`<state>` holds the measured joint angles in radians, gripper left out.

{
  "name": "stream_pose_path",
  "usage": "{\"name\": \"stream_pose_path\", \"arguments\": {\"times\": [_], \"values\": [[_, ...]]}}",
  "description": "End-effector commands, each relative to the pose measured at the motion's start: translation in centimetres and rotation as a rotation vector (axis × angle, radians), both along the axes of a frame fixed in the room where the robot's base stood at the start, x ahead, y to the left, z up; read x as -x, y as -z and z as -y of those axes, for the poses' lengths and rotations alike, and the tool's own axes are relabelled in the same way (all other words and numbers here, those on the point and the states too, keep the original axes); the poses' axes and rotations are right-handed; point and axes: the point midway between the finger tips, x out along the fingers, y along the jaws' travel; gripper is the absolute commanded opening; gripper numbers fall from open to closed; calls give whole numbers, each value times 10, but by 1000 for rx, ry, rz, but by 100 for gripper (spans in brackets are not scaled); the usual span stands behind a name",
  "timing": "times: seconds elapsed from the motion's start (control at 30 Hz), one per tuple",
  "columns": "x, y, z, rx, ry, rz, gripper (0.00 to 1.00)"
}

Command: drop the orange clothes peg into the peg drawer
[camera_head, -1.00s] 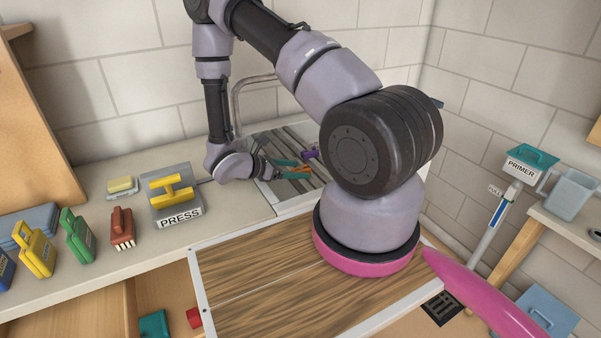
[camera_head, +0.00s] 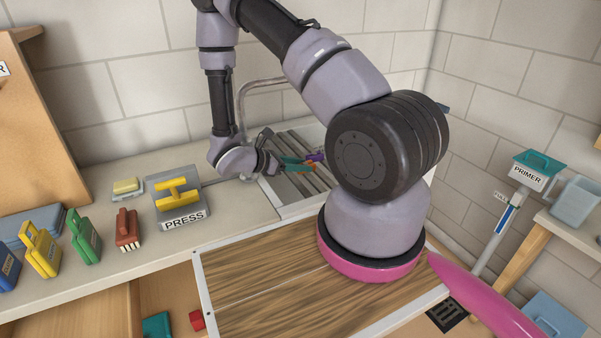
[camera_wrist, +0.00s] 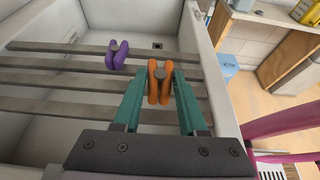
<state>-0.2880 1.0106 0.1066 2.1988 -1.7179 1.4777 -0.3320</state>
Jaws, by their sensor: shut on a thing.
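The orange clothes peg (camera_wrist: 153,84) is between the two teal fingers of my gripper (camera_wrist: 160,78), which is shut on it. In the wrist view the peg is at one of the grey bars across a white basin; I cannot tell whether it still grips the bar. In the head view my gripper (camera_head: 311,166) is over the basin, and the peg is only a small orange patch there. An open wooden drawer (camera_head: 95,320) shows under the counter at lower left; no label marking it as the peg drawer is readable.
A purple peg (camera_wrist: 117,55) sits on a bar left of my gripper. The basin (camera_head: 308,207) has a faucet (camera_head: 243,100) behind it. A yellow-handled press (camera_head: 180,205) and several coloured items line the counter. A wood-topped panel (camera_head: 270,295) lies in front.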

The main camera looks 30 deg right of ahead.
Motion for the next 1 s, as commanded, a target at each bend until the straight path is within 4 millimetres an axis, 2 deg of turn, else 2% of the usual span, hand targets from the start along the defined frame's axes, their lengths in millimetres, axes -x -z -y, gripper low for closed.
{"name": "stream_pose_path", "arguments": {"times": [0.03, 0.2, 0.4, 0.87, 1.0], "values": [[-1, -12, -1, -1, -1, 6, 0], [-1, -42, -1, 0, -1, 4, 0], [0, -64, 0, 0, 0, 2, 0], [1, -70, 0, 0, 5, -1, 0], [19, -70, 6, 1, 94, -1, 0]]}}
